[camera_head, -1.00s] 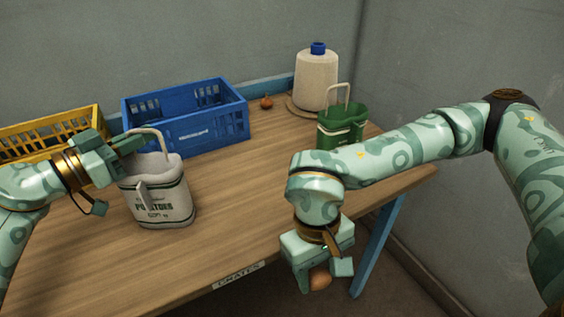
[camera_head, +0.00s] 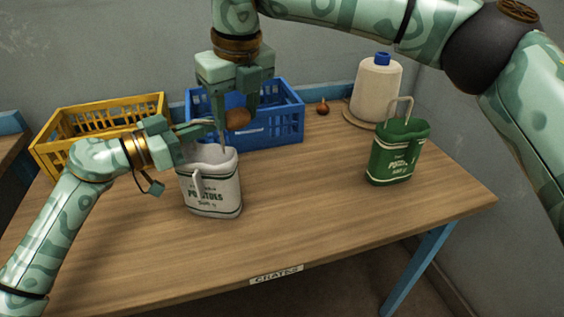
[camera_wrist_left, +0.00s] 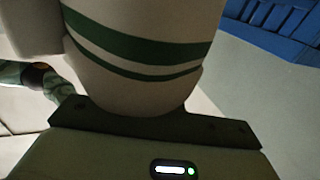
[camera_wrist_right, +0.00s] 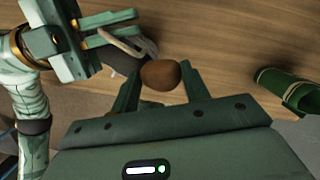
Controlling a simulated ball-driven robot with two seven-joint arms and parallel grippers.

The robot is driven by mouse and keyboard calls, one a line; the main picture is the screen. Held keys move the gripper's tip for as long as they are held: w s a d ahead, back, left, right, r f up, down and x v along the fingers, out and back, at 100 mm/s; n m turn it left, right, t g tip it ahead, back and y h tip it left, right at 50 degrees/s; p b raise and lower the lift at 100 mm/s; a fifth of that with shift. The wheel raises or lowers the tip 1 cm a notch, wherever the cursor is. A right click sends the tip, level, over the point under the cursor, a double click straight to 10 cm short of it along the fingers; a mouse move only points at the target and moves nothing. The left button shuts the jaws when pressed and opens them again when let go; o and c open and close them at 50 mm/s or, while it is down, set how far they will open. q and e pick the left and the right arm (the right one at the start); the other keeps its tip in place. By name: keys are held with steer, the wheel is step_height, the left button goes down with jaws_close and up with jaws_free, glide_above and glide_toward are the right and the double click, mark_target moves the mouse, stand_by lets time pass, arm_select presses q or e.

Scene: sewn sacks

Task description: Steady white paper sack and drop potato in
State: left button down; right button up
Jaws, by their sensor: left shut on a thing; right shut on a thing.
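The white paper sack (camera_head: 212,192) with green bands and potato lettering stands upright on the table, its top open. My left gripper (camera_head: 190,145) is shut on the sack's upper left rim; the white sack fills the left wrist view (camera_wrist_left: 140,50). The brown potato (camera_head: 238,119) is held in my right gripper (camera_head: 238,102), above and slightly right of the sack's mouth.
A green sack (camera_head: 392,155) stands at the right. A blue crate (camera_head: 285,125) and a yellow crate (camera_head: 60,150) stand at the back. A thread cone (camera_head: 377,90) and a small onion-like thing (camera_head: 323,107) are at the back right. The table's front (camera_head: 330,225) is clear.

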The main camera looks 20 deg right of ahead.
mark_target(193, 120)
steer(key=a+r+m+h, duration=0.2)
steer(key=a+r+m, duration=0.3)
steer(key=a+m, duration=0.3)
steer(key=shift+m, duration=0.6)
steer(key=shift+s+x, duration=0.15)
steer(key=shift+x, duration=0.8)
steer(key=shift+s+x, duration=0.2)
steer(key=shift+x, duration=0.75)
steer(key=shift+s+x, duration=0.15)
steer(key=shift+x, duration=0.85)
arm_select(q)
steer(key=c, duration=1.5)
jaws_free()
steer(key=shift+s, duration=0.1)
arm_select(e)
steer(key=shift+d, duration=0.1)
